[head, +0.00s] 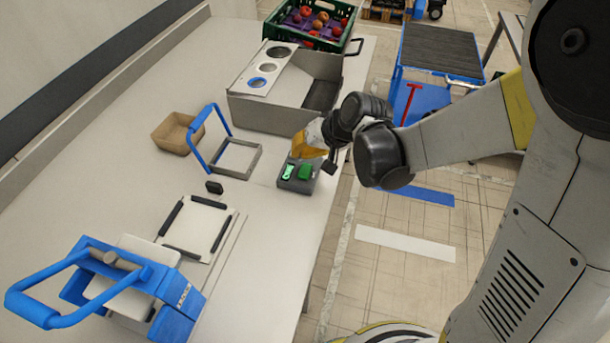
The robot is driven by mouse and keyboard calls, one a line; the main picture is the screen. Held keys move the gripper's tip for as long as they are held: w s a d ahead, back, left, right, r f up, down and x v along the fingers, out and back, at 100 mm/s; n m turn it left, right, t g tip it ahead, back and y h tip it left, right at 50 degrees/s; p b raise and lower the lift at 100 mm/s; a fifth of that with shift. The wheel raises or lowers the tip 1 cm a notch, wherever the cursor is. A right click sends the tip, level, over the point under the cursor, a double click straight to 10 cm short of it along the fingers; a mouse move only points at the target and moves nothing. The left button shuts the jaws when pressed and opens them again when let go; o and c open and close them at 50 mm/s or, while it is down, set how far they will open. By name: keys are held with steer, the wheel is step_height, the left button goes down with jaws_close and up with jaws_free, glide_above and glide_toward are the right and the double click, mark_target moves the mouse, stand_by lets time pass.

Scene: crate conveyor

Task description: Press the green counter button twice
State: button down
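A small dark grey counter box (297,187) sits near the right edge of the worktable. On its top are a bright green strip (288,172), which looks like a display, and a darker green button (306,172) to its right. My gripper (323,157) is just behind and above the right side of the box, with a dark fingertip close to the button. A yellow-orange part shows at the gripper's left side. I cannot tell whether the gripper touches the button or how far its fingers are apart.
A grey metal bin (258,112) with round holes stands behind the box. A blue-handled frame (237,171) and a tan tray (172,136) lie left. A blue-handled press (178,315) is at the front. A green fruit crate (272,27) stands at the back. Bare table lies before the box.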

mark_target(301, 169)
steer(key=shift+f+b, duration=1.05)
steer(key=shift+f, duration=0.6)
steer(key=shift+f, duration=0.1)
steer(key=shift+f+b, duration=0.3)
steer(key=shift+b, duration=0.15)
steer(key=shift+f+b, duration=0.45)
steer(key=shift+f, duration=0.05)
stand_by(0.6)
steer(key=shift+r, duration=0.1)
steer(key=shift+r+p, duration=0.7)
steer(key=shift+r, duration=0.15)
step_height(301, 169, up, 5)
steer(key=p, duration=0.4)
steer(key=shift+r, duration=0.1)
